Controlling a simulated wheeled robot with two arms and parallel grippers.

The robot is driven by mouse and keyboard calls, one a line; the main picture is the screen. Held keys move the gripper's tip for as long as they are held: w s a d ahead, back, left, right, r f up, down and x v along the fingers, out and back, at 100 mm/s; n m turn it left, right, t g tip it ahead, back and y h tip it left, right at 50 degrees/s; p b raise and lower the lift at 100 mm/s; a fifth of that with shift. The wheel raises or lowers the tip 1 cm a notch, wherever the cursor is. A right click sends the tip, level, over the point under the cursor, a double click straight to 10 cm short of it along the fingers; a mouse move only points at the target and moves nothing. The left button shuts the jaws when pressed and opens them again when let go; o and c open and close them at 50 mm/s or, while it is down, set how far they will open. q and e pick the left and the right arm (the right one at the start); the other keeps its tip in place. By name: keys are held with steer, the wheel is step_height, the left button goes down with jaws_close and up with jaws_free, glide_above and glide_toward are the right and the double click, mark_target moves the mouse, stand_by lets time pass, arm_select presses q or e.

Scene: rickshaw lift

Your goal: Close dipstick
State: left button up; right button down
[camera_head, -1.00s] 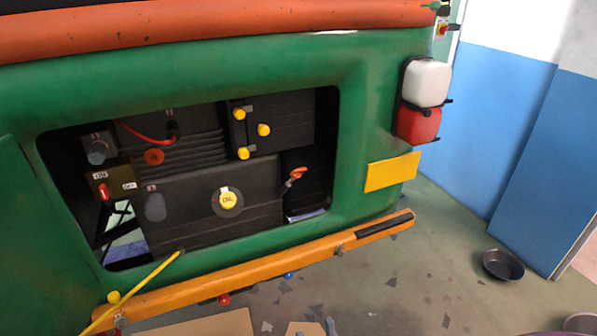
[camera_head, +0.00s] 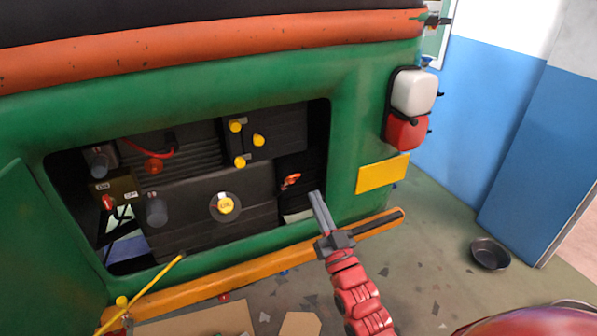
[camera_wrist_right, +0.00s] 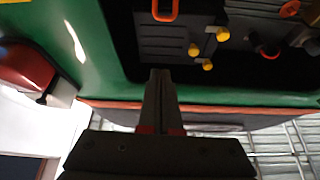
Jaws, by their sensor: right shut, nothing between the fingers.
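The dipstick's orange handle (camera_head: 290,180) shows in the right part of the dark engine bay (camera_head: 250,232). I cannot tell from these views how far the dipstick is pushed in. An orange loop, apparently the same handle, shows at the top of the right wrist view (camera_wrist_right: 165,9). My right gripper (camera_head: 315,195) is shut and empty, with fingers pointing up toward the bay's lower right edge. Its fingertips show below the handle in the head view and apart from it. In the right wrist view the closed fingers (camera_wrist_right: 159,75) point toward the loop with a gap. My left gripper is not in view.
A yellow OIL cap (camera_head: 225,205) and yellow knobs (camera_head: 258,140) are left of the handle. The green body (camera_head: 345,140) frames the bay. An orange bumper (camera_head: 240,273) runs below. A yellow rod (camera_head: 145,292) leans at lower left.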

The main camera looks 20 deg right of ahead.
steer(key=p+x, duration=0.4)
steer(key=x, duration=0.7)
steer(key=shift+a+f+p, duration=0.15)
steer(key=shift+f+p, duration=0.05)
steer(key=shift+f, duration=1)
steer(key=shift+a+f+p, duration=0.1)
steer(key=shift+f+p, duration=0.1)
steer(key=shift+f, duration=1)
steer(key=w+f+b, duration=0.6)
steer(key=f+b, duration=0.1)
steer(key=b, duration=0.4)
